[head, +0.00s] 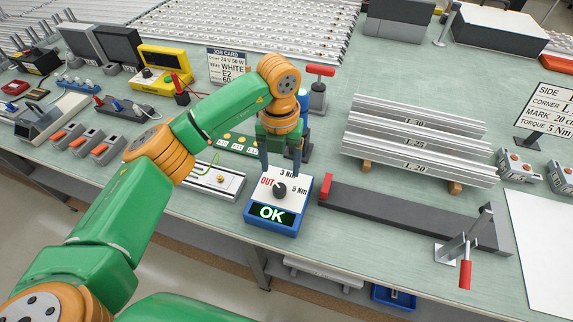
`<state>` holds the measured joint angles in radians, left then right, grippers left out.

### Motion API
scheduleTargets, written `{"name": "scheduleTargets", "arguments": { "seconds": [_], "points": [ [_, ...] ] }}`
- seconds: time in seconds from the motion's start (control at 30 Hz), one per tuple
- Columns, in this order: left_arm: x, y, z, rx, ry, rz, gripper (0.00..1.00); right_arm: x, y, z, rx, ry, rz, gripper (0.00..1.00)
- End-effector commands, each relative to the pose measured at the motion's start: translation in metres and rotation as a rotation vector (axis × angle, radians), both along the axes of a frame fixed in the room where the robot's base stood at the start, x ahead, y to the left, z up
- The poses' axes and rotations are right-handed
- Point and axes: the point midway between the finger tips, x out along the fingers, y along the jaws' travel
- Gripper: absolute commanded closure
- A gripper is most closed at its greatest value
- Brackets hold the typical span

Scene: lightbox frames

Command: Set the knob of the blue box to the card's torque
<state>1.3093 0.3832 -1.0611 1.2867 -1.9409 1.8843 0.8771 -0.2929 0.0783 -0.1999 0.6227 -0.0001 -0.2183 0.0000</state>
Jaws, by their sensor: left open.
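The blue box (254,221) stands near the table's front edge, with a white top face marked OUT, 3 Nm and 5 Nm. The card (548,112) at the right edge reads SIDE, CORNER, MARK 20 cm and TORQUE 5 Nm, partly cut off. My left gripper (281,167) points down just above and behind the knob, its fingers open and apart, with nothing between them. My right gripper is out of view.
Right of the box lies a long dark bar fixture (400,212) with a red-handled clamp (464,262). Aluminium profiles (420,145) are stacked behind it. A rail piece (213,180) lies left of the box. A job card (228,66) stands behind.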

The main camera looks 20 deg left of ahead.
Motion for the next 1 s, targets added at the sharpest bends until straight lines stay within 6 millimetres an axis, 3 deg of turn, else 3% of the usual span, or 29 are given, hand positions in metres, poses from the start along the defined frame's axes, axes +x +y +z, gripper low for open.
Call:
{"name": "scheduleTargets", "arguments": {
  "seconds": [0.1,0.3,0.57,0.67,0.83,1.0],
  "points": [
    [-0.002,-0.001,-0.021,-0.003,0.007,-0.002,0.3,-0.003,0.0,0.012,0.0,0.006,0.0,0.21],
    [-0.002,-0.001,-0.054,-0.006,0.005,-0.004,0.3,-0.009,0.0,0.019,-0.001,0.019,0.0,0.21],
    [-0.002,-0.002,-0.061,-0.006,0.001,-0.006,0.3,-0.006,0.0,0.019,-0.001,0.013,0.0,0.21],
    [-0.002,-0.002,-0.061,-0.007,0.001,-0.007,0.51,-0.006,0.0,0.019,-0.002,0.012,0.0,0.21],
    [-0.002,-0.002,-0.061,-0.007,0.001,-0.007,0.97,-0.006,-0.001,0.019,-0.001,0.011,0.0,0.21],
    [-0.002,-0.002,-0.061,-0.007,0.001,-0.009,1.0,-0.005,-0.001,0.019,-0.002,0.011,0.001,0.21]
  ]
}}
